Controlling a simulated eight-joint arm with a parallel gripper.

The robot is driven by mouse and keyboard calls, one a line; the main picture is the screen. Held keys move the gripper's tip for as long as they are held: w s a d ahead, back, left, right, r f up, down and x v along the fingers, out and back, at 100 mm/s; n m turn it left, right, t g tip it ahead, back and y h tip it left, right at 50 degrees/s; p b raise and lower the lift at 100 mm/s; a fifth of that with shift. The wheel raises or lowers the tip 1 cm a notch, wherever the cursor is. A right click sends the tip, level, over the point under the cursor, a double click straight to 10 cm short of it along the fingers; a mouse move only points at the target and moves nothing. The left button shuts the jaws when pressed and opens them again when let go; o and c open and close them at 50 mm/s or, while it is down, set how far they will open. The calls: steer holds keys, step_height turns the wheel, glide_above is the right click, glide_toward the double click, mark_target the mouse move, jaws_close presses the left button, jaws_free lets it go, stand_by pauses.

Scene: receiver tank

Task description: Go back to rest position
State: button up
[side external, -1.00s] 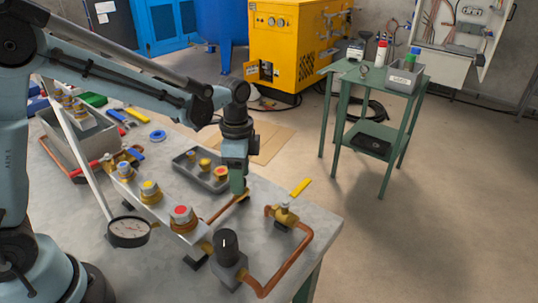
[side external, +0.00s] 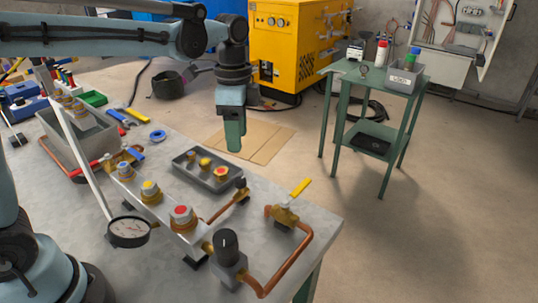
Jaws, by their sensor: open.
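My gripper (side external: 234,142) hangs pointing down above the far edge of the grey workbench (side external: 275,237), past the small grey tray (side external: 187,165). It is open, with nothing seen between its fingers, and touches nothing that I can make out. A small dark-knobbed fitting (side external: 241,187) stands at the end of a thin copper pipe, below my gripper in the picture. A brass valve with a yellow lever (side external: 300,188) stands to the right of it.
A grey bin (side external: 80,140) is at left. A green side table (side external: 375,72) stands apart, with open floor between.

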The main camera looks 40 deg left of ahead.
steer(key=shift+r, duration=0.55)
steer(key=s+a+f+n+t, duration=0.1)
steer(key=s+a+n+t, duration=0.1)
steer(key=s+n+t, duration=0.2)
steer(key=s+a+f+n+t, duration=0.2)
steer(key=s+n+t, duration=0.1)
steer(key=s+n, duration=0.4)
steer(key=shift+s+f+t, duration=0.15)
steer(key=shift+s+t, duration=0.15)
steer(key=shift+t, duration=0.1)
